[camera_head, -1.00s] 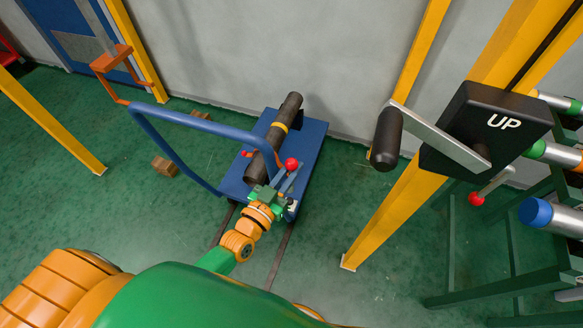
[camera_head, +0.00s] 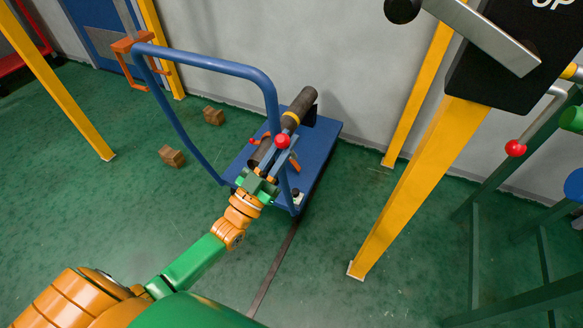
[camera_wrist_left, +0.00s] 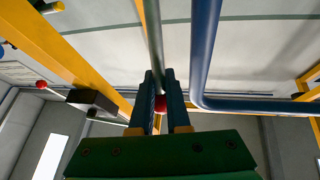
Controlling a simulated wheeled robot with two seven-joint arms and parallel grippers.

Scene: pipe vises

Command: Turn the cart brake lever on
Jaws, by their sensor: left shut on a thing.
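The blue cart (camera_head: 325,140) stands on the floor by the wall in the head view, with a blue push handle (camera_head: 215,64) and a dark pipe (camera_head: 300,107) lying on it. The brake lever's red knob (camera_head: 282,141) shows at my left gripper (camera_head: 284,153), in front of the pipe. In the left wrist view the red knob (camera_wrist_left: 160,103) sits between the two fingers of the left gripper (camera_wrist_left: 159,80), which is shut on the lever. A grey rod (camera_wrist_left: 155,45) rises beyond the fingertips. The lever's base is hidden. My right gripper is not in view.
A yellow post (camera_head: 420,185) and a black box with a crank (camera_head: 500,60) stand at the right, beside a green rack (camera_head: 475,250). Two small brown blocks (camera_head: 172,156) lie on the floor at the left. The floor left of the cart is mostly clear.

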